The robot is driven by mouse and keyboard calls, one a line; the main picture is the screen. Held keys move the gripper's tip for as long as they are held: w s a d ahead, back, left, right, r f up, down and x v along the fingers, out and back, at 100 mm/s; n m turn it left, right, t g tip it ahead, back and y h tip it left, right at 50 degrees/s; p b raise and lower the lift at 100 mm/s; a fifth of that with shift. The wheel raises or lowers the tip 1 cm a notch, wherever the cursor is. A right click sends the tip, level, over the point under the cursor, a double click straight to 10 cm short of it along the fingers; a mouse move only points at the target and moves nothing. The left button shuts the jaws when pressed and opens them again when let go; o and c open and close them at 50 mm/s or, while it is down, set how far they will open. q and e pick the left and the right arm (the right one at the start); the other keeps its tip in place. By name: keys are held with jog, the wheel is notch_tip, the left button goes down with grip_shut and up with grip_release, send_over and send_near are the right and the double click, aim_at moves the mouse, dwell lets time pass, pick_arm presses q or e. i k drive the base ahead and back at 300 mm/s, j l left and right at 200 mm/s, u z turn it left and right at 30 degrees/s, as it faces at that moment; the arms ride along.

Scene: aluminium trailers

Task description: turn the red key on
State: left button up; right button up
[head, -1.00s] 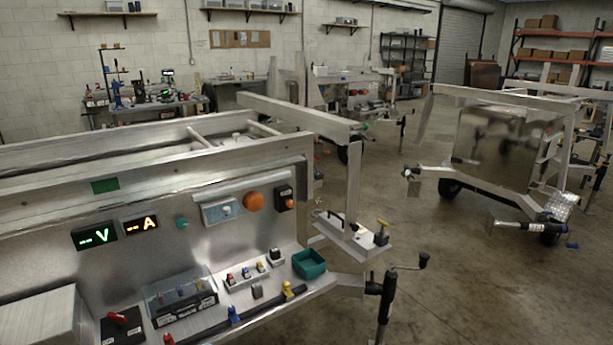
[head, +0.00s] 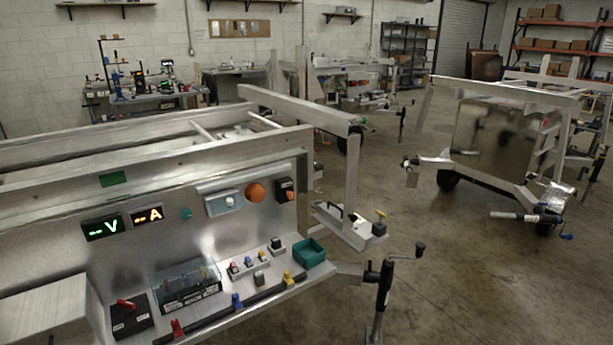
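The red key (head: 126,304) sits on top of a black switch box (head: 131,322) at the lower left of the trailer's metal shelf in the head view. Its handle lies at a slant across the box. The box carries small white labels that are too small to read. The green V display (head: 101,228) and the orange A display (head: 146,216) on the panel above both show dashes. Neither of my grippers is in the head view.
A grey metal box (head: 45,322) stands left of the key. A clear-covered fuse block (head: 188,286), red (head: 177,328), blue (head: 237,301) and yellow (head: 288,278) connectors and a green tray (head: 309,253) lie to the right. A jack crank (head: 420,249) stands off the trailer's right corner.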

aim_at(129, 305)
jog(key=u, duration=1.25)
